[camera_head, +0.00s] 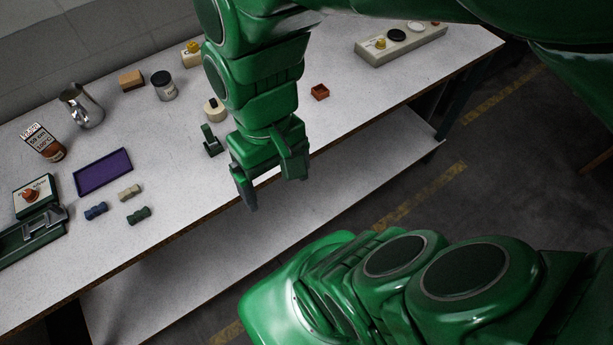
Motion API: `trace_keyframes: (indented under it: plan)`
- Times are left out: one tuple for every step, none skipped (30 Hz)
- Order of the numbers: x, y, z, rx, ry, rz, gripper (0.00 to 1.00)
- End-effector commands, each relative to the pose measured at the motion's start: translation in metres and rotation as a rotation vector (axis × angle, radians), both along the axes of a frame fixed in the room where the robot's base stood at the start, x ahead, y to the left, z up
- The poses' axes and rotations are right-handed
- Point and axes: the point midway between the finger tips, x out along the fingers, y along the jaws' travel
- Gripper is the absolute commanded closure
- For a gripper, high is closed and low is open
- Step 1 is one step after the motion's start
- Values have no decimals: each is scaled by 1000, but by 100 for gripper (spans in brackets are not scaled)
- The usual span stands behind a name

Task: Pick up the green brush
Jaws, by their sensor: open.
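A small dark green piece with a narrow waist (138,215), which looks like the green brush, lies on the white table near its front edge, at the left. A blue piece (96,211) and a beige piece (129,192) of similar shape lie close by. My gripper (275,190) points down with its two fingers apart and nothing between them. In the picture it is well to the right of the green brush, at the table's front edge, and is not touching it. Its height above the table is hard to tell.
A purple tray (103,172) lies behind the small pieces. A dark green upright holder (211,140) stands just left of my gripper. A bottle (43,144), metal jug (82,106) and jar (164,86) stand farther back. A green press (37,215) is at far left.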

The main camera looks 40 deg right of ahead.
Motion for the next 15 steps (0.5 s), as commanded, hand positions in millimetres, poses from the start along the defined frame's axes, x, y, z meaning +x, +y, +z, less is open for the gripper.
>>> trace_keyframes:
  plan:
    - [1,-18,3,-59,-18,-41,19]
    - [1,-18,3,-59,-18,-41,23]
    - [1,-18,3,-59,-19,-41,29]
    - [1,-18,3,-59,-19,-41,34]
    - [1,-18,3,-59,-19,-41,38]
    - [1,-18,3,-59,-19,-41,45]
    - [2,-18,3,-59,-19,-41,49]
    - [2,-18,3,-59,-19,-41,49]
    - [2,-18,3,-59,-19,-41,49]
    - [1,-18,3,-59,-19,-41,49]
    - [1,-18,3,-59,-19,-41,49]
    - [2,-18,3,-59,-19,-41,49]
    - [2,-18,3,-59,-19,-41,49]
    - [2,-20,4,-64,-21,-46,49]
    - [2,-22,4,-71,-23,-52,49]
